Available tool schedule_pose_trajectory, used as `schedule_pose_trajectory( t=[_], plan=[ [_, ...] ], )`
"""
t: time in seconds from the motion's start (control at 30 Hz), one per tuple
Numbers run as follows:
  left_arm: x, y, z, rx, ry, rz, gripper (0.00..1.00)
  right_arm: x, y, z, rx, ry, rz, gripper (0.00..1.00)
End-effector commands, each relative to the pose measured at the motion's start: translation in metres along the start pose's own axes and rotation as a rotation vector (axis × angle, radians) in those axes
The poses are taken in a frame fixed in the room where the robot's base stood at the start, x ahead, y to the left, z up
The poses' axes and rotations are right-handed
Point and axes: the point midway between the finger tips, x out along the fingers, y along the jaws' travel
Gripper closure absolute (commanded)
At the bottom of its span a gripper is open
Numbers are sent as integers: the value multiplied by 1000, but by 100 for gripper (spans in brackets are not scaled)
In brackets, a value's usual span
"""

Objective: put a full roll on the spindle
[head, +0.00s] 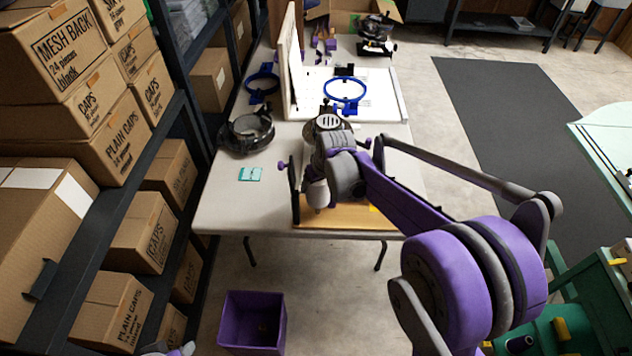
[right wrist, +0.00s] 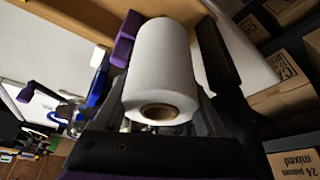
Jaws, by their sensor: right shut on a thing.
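A white roll (right wrist: 160,65) with a brown cardboard core fills the middle of the right wrist view, its core end towards the camera. My right gripper (right wrist: 168,85) is shut on it, with dark parts on both sides. In the head view the roll (head: 318,194) shows as a small white shape under the gripper, above the front of the table. Below it is a tan wooden base (head: 345,216) with a dark upright (head: 294,188) and a purple knob at its left. My arm hides most of this stand, and I cannot make out a spindle.
The grey table (head: 235,210) holds blue hoops (head: 344,90), a dark round device (head: 246,133), a teal card (head: 250,174) and a white board. Shelves of cardboard boxes (head: 75,55) border its left. A purple bin (head: 252,322) stands on the floor in front.

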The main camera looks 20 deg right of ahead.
Motion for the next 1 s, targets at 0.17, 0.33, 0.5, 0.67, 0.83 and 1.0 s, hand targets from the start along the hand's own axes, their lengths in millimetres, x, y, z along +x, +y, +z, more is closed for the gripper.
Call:
schedule_pose_trajectory(
  t=[0.17,0.33,0.5,0.67,0.83,1.0],
  plan=[
    [2,0,1,0,-1,0,50,4,0,1,0,0,0,89],
    [6,0,3,0,-2,0,50,8,0,3,0,0,0,89],
    [9,0,5,0,-3,0,50,13,0,5,0,0,0,89],
    [12,0,7,0,-4,0,50,18,0,7,0,0,0,89],
    [12,0,7,0,-4,0,50,18,0,8,0,0,0,89],
    [12,0,7,0,-4,0,50,18,0,8,0,0,0,7]
  ],
)
